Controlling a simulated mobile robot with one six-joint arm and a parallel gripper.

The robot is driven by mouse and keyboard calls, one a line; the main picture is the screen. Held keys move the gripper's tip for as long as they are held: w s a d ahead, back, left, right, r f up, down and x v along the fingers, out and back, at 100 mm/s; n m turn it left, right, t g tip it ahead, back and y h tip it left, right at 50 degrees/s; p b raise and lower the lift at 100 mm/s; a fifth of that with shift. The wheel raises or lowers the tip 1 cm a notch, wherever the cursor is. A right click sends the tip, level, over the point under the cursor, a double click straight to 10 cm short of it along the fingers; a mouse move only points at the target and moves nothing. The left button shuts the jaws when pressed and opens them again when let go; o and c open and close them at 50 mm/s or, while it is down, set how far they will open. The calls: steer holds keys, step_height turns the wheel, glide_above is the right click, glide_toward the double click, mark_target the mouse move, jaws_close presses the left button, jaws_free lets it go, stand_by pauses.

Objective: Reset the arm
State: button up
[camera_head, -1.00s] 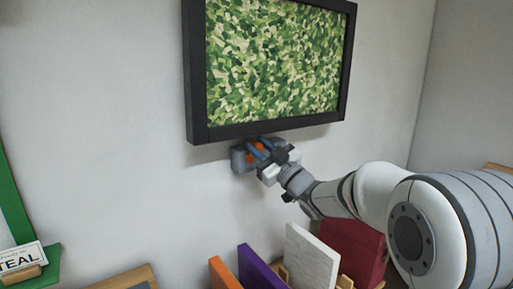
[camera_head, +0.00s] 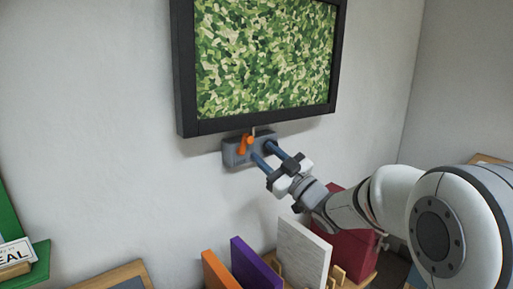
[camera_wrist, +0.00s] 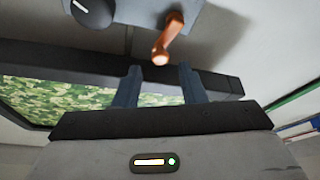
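My gripper (camera_head: 263,154) is open, its two blue fingers apart with nothing held between them. It points at a grey wall box (camera_head: 231,156) under the framed camouflage panel, and looks a little short of it. An orange lever (camera_head: 244,146) sticks out from the box. In the wrist view, the fingers (camera_wrist: 159,72) are apart, and the lever (camera_wrist: 169,38) appears beyond the tips, clear of both. The wrist view also shows a dark round knob (camera_wrist: 93,9) on the box. My arm is still stretched out toward the wall.
The black-framed panel (camera_head: 180,70) hangs just above the gripper. Below stand upright boards: orange (camera_head: 217,270), purple (camera_head: 256,264) and white (camera_head: 304,250), beside a dark red block (camera_head: 352,248). A green-edged item (camera_head: 38,266) is at far left. The wall left of the box is bare.

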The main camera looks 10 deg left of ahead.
steer(key=shift+s+d+f, duration=0.25)
steer(key=shift+s+d, duration=0.1)
steer(key=shift+d, duration=0.15)
steer(key=s+d+m+t+h+p, duration=0.1)
steer(key=s+d+m+h+p, duration=0.1)
steer(key=d+m+h+p, duration=1.2)
steer(key=s+d+f+g+h+p, duration=0.1)
steer(key=s+d+g, duration=0.4)
steer(key=s, duration=0.7)
steer(key=s+d+f+m+g+h+p, duration=0.1)
steer(key=s+d+f+g+h, duration=0.2)
steer(key=s, duration=1)
steer(key=d+g, duration=0.2)
steer(key=d, duration=0.2)
steer(key=shift+s+d+m+h, duration=0.15)
steer(key=shift+s+m+h, duration=0.05)
steer(key=shift+m+h, duration=0.1)
